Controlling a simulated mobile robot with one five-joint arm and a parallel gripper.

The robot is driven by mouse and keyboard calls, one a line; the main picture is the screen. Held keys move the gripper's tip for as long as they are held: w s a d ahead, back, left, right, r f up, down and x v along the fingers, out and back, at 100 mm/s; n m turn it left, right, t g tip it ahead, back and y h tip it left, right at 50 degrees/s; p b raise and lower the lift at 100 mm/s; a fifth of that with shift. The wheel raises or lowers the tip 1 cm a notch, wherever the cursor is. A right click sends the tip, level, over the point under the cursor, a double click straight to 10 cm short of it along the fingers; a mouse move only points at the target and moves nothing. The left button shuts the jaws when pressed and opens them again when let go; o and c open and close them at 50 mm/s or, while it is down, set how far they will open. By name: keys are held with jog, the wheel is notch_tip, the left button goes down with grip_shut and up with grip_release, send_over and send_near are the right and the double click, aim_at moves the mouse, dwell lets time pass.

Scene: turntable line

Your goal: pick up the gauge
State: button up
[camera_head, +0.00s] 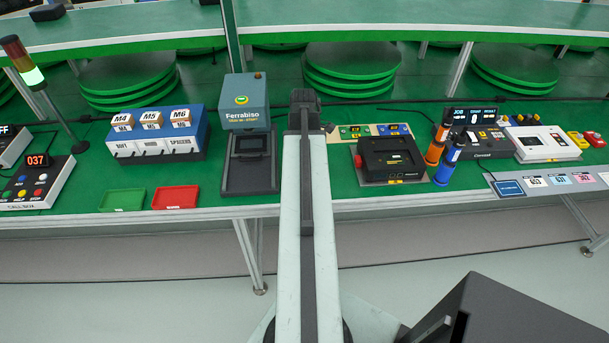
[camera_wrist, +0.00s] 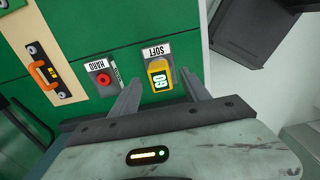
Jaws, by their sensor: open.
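A yellow block (camera_wrist: 158,77) with a lit "GO" display lies on the green table top in the wrist view, beside a "SOFT" label; it looks like the gauge, though I cannot be sure. My gripper (camera_wrist: 162,79) is open, and its two fingers appear on either side of the block's near end. I see no finger closed on it, and the remaining gap in height is hard to judge. In the head view my arm reaches over the table; its end (camera_head: 304,101) shows, but the fingers are hidden. I cannot pick out the gauge with certainty there.
A grey plate with a red knob (camera_wrist: 103,80) and "HARD" label sits left of the block. Farther left is a tan board (camera_wrist: 47,72) with an orange handle. The head view shows a Ferrabiso machine (camera_head: 246,105), a black device (camera_head: 390,157) and red (camera_head: 175,198) and green trays (camera_head: 122,200).

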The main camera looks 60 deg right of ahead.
notch_tip(320, 180, down, 3)
jog(key=shift+r+b, duration=0.15)
jog(key=shift+b, duration=0.45)
jog(key=shift+r, duration=0.2)
grip_shut()
notch_tip(320, 180, up, 10)
jog(key=p, duration=1)
jog(key=shift+r+p, duration=0.15)
jog(key=shift+p, duration=0.2)
